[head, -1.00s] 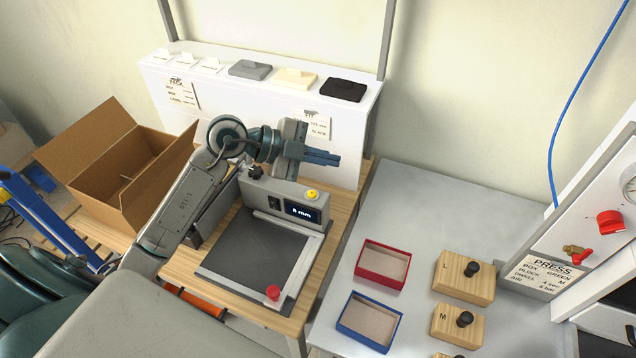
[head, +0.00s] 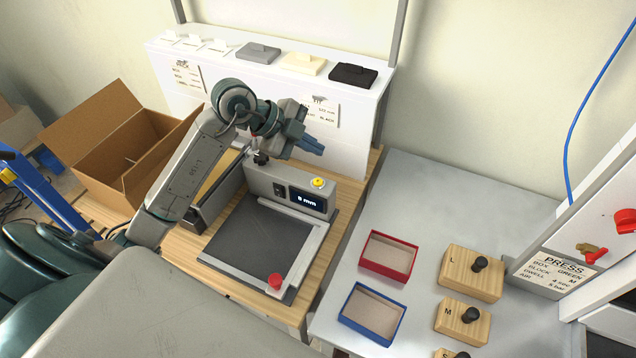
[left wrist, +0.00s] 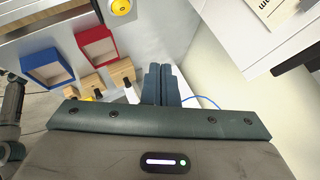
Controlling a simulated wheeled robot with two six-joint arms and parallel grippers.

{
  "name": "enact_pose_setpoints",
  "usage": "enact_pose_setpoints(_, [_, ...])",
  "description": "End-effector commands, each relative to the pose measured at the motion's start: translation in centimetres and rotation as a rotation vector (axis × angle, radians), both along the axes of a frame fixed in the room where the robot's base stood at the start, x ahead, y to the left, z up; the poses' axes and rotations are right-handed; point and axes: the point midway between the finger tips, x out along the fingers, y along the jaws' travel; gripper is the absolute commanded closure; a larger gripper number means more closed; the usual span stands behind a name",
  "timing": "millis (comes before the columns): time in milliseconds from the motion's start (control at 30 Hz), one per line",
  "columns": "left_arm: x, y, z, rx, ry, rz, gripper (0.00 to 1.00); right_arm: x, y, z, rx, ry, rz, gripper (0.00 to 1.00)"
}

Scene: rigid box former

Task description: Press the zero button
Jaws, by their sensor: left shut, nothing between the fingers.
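The measuring device (head: 265,190) stands on the wooden bench, with a small lit display (head: 306,200) whose digit before "mm" is too small to read surely. A yellow button (head: 318,182) sits on top of its housing, near the right end; it also shows at the top edge of the left wrist view (left wrist: 121,7). My left gripper (head: 318,150) is shut and empty, just above the yellow button in the head view and apart from it. In the left wrist view its fingers (left wrist: 161,68) are together. A red knob (head: 275,281) is on the slide's near end. My right gripper is out of view.
An open cardboard box (head: 125,150) stands at left. A white shelf (head: 340,110) with grey, cream and black pieces is behind my gripper. Red (head: 389,277) and blue (head: 345,332) trays and wooden blocks (head: 455,285) lie on the grey table at right.

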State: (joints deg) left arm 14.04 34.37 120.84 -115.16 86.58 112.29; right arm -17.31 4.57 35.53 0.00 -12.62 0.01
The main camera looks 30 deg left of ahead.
Motion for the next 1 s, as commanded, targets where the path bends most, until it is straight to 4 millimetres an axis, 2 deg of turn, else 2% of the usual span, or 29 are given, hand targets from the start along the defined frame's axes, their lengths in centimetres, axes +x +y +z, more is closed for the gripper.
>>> enact_pose_setpoints(33, [0.0, 0.0, -1.2, 0.0, 0.001, 0.001, 1.0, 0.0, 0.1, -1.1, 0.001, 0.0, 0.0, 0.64])
enact_pose_setpoints(300, [0.0, 0.0, -5.2, -0.001, 0.0, -0.001, 1.0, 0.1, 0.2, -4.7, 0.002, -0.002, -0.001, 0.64])
enact_pose_setpoints(500, [0.0, 0.0, -6.9, -0.001, 0.001, -0.001, 1.0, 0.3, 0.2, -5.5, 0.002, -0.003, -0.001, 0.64])
enact_pose_setpoints(1000, [0.0, 0.0, -7.2, 0.0, 0.0, 0.0, 1.0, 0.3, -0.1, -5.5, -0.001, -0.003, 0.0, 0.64])
